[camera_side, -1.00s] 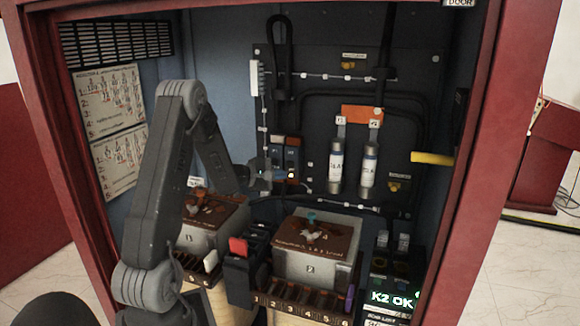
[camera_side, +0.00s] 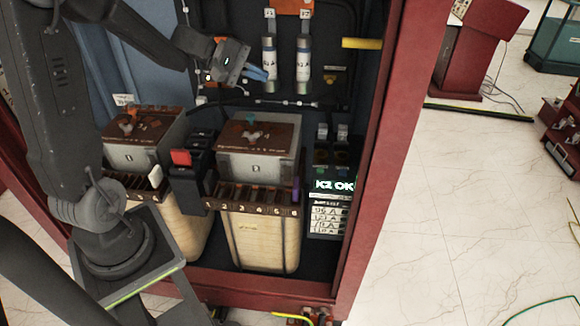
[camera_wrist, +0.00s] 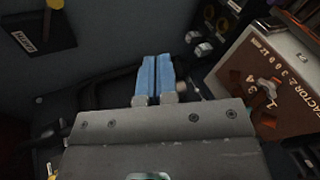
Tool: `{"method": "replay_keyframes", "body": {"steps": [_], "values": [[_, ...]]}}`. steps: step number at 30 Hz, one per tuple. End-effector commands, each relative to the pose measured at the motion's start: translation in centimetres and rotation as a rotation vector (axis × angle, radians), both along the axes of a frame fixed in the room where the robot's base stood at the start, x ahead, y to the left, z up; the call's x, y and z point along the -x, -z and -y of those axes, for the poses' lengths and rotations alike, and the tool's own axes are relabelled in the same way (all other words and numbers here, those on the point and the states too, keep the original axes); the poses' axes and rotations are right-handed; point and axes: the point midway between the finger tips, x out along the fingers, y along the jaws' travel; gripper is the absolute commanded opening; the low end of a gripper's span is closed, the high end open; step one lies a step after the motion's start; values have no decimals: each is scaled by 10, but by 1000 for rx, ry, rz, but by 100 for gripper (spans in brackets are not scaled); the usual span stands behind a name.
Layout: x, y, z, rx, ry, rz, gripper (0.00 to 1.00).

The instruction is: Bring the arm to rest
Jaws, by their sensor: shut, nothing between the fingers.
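My gripper (camera_side: 262,74) is raised inside the red cabinet, in front of the dark back panel and left of the two fuses. Its blue fingers point right in the side view. They also show in the wrist view (camera_wrist: 157,64), side by side and shut with nothing held between them. My gripper hides the part of the panel behind it. My arm reaches in from the left of the side view, over the two bushing transformers.
Left transformer (camera_side: 146,155) and right transformer (camera_side: 262,166) stand below the gripper. Two white fuses (camera_side: 269,62) (camera_side: 303,60) are close to its right. A yellow bar (camera_side: 362,43) juts near the red door frame (camera_side: 375,150). A lit "K2 OK" unit (camera_side: 334,186) stands lower right.

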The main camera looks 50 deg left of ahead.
Motion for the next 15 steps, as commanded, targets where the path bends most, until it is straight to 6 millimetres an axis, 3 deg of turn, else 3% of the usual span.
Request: {"method": "replay_keyframes", "body": {"steps": [1, 3, 6, 10, 15], "values": [[12, -11, 37, -82, 113, -13, 0], [33, -18, 77, -202, 251, -42, 0], [70, -22, 122, -393, 426, -69, 0], [121, -21, 156, -669, 607, -76, 0], [173, -18, 167, -1017, 741, -40, 0]]}}
